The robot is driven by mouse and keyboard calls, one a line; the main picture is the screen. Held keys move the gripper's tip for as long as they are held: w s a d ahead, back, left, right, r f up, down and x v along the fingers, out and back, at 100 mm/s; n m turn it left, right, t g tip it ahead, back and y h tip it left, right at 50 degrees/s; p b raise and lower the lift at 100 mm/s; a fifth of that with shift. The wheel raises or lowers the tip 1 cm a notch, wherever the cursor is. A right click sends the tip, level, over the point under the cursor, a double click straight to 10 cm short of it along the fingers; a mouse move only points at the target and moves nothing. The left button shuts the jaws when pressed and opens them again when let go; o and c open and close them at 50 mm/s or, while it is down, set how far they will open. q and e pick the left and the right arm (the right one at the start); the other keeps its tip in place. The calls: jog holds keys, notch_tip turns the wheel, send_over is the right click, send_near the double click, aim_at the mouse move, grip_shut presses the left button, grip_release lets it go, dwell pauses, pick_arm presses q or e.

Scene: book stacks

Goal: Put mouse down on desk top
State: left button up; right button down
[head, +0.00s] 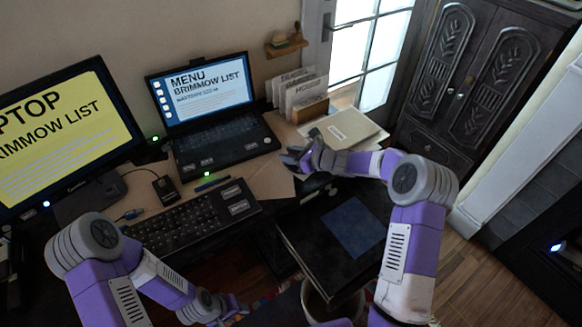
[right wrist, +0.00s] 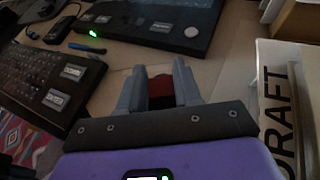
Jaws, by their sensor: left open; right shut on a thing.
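My right gripper (head: 296,158) is over the desk top (head: 268,182), just right of the laptop. In the right wrist view its fingers (right wrist: 158,90) are shut on a small dark and red thing, which I take to be the mouse (right wrist: 160,87). Most of the mouse is hidden by the fingers, and I cannot tell whether it touches the desk. In the head view the mouse cannot be made out. The tan desk top also shows in the right wrist view (right wrist: 112,88). My left gripper (head: 232,308) is open, low in front of the desk.
A laptop (head: 215,135) stands behind the gripper, with a keyboard (head: 190,218) to the front left and a monitor (head: 55,135) at far left. Folders (head: 345,130) and a file holder (head: 300,98) are on the right.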

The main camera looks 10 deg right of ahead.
jog(key=shift+f+b, duration=0.7)
jog(key=shift+f, duration=1.75)
jog(key=c, duration=0.8)
grip_release()
jog(key=p+v, duration=0.1)
jog(key=v, duration=0.5)
jog(key=p+v, duration=0.1)
jog(key=v, duration=0.5)
jog(key=shift+r, duration=0.25)
